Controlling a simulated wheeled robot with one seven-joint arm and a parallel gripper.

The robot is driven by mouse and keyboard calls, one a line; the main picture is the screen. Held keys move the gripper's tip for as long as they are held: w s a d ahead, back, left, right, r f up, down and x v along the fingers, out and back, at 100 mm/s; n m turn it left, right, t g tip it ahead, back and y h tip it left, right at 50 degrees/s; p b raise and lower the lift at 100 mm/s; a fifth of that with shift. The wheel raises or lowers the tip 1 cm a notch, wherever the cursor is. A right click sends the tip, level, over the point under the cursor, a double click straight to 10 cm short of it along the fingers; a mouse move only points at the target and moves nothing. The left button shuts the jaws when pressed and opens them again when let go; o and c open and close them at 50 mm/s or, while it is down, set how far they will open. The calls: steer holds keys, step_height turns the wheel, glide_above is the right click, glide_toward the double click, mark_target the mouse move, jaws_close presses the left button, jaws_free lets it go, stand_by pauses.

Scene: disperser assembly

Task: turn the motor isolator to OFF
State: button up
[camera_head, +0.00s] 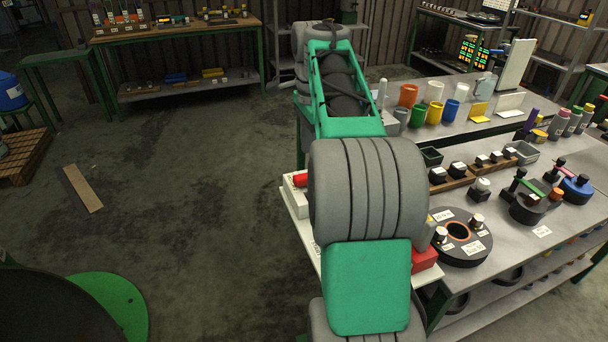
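I cannot make out the motor isolator with certainty. A pale box with a red part (299,181) shows at the left edge of the bench, partly covered by my arm. A red block (425,257) shows just right of my arm, also partly covered. No switch handle or OFF mark is readable on either. My arm rises through the middle of the view and hides the bench's left end. My gripper is not visible.
A wooden-topped table (175,29) stands at the back left. The floor (200,200) left of my arm is mostly clear.

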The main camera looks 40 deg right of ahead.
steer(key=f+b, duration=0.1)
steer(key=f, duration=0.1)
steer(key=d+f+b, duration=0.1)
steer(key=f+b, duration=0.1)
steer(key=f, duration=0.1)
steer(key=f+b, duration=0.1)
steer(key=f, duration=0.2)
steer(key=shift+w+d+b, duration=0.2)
steer(key=shift+b, duration=0.15)
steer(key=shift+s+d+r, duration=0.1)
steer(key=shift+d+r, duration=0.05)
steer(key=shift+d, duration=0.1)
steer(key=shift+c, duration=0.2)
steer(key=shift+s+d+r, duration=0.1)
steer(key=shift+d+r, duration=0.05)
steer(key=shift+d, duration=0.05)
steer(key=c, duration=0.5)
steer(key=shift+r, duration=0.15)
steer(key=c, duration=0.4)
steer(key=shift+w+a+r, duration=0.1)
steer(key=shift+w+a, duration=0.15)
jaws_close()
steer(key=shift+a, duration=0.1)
